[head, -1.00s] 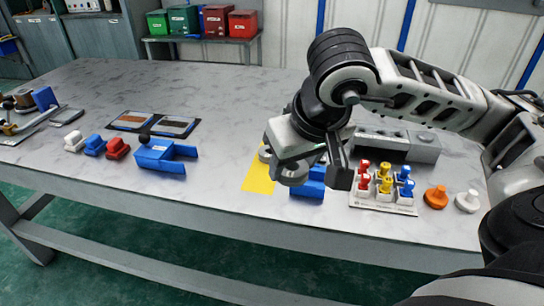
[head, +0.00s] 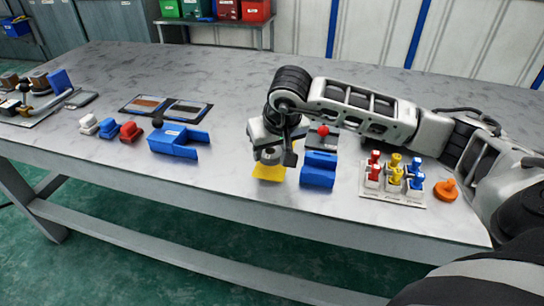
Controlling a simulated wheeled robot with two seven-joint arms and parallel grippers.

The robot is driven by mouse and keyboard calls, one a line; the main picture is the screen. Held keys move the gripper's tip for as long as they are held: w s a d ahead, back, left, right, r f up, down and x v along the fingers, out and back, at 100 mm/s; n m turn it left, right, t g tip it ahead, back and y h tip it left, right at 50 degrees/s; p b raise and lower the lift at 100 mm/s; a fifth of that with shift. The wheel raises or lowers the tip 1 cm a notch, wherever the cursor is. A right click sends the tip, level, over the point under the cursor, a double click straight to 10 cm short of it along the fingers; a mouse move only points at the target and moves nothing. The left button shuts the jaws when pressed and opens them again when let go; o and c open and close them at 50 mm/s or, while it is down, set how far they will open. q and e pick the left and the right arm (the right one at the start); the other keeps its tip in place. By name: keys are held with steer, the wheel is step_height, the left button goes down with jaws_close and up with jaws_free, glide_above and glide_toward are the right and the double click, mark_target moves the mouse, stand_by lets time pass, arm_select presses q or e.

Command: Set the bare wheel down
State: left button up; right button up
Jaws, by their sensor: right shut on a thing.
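My right gripper (head: 275,158) is over the yellow mat (head: 267,173), fingers pointing down. It is shut on a small grey round part, the bare wheel (head: 268,155), which shows between the fingers. The wheel is low over the mat; I cannot tell whether it touches it. The gripper hides much of the mat's far part. My left gripper is not in view.
A blue block (head: 318,171) stands just right of the gripper. Further right are a tray of coloured pegs (head: 392,198) and an orange knob (head: 446,190). To the left lies a blue forked part (head: 175,143). The table (head: 200,75) is clear toward the back.

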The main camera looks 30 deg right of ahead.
mark_target(273, 155)
step_height(273, 155, down, 2)
steer(key=shift+f, duration=0.25)
steer(key=shift+f, duration=0.1)
steer(key=shift+f, duration=0.15)
steer(key=o, duration=1)
steer(key=shift+o, duration=1)
